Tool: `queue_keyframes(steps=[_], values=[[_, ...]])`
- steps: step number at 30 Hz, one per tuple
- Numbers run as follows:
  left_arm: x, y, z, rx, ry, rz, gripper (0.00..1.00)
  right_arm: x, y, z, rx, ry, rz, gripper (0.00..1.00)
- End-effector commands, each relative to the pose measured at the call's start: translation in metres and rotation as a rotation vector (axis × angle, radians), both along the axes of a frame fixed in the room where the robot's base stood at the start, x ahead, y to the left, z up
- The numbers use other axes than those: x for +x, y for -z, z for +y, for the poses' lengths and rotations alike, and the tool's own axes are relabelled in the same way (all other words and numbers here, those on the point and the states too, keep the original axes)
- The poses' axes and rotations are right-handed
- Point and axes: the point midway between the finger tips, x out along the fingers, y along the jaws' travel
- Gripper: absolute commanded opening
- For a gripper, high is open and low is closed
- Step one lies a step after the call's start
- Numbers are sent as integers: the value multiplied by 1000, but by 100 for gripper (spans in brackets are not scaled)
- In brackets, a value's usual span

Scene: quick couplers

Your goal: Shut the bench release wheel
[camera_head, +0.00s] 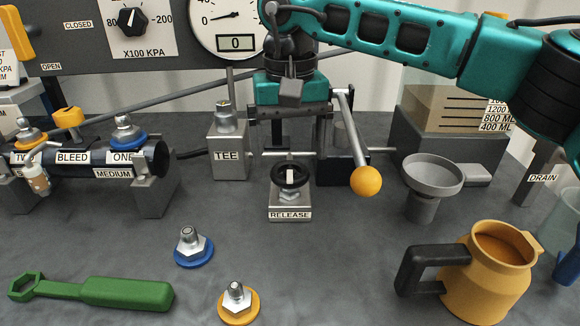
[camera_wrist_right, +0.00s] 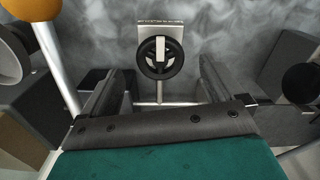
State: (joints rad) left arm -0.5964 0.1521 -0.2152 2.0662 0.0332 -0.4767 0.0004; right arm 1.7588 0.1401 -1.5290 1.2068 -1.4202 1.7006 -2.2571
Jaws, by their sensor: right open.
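The release wheel (camera_head: 291,175) is a small black handwheel on a grey block labelled RELEASE (camera_head: 290,215), in the middle of the bench. My right gripper (camera_head: 288,140) hangs just above and behind it in the head view, jaws apart and empty. In the right wrist view, the wheel (camera_wrist_right: 160,57) shows beyond the open fingers (camera_wrist_right: 162,78), roughly centred between them, with a pale bar across its hub. I see no finger touching the wheel, and the gap to it is hard to judge. My left gripper is out of view.
A lever with a yellow ball (camera_head: 366,180) stands right of the wheel, close to my right gripper. The TEE block (camera_head: 229,155) is at its left. A grey funnel (camera_head: 432,175) and yellow jug (camera_head: 490,275) stand right. A green wrench (camera_head: 125,292) lies front left.

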Motion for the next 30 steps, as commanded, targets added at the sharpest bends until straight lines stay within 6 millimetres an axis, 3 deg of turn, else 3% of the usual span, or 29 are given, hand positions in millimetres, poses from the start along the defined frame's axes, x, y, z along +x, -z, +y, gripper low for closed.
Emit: queue_keyframes(steps=[1, 6, 17, 30], values=[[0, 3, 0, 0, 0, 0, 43, 0, 11, 0, 1, -1, 2, 94], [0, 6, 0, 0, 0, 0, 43, 0, 27, 0, 1, 0, 0, 94], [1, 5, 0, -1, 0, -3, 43, 0, 32, 0, 1, 0, 0, 94], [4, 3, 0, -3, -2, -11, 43, 0, 32, 0, 1, 0, 0, 54]])
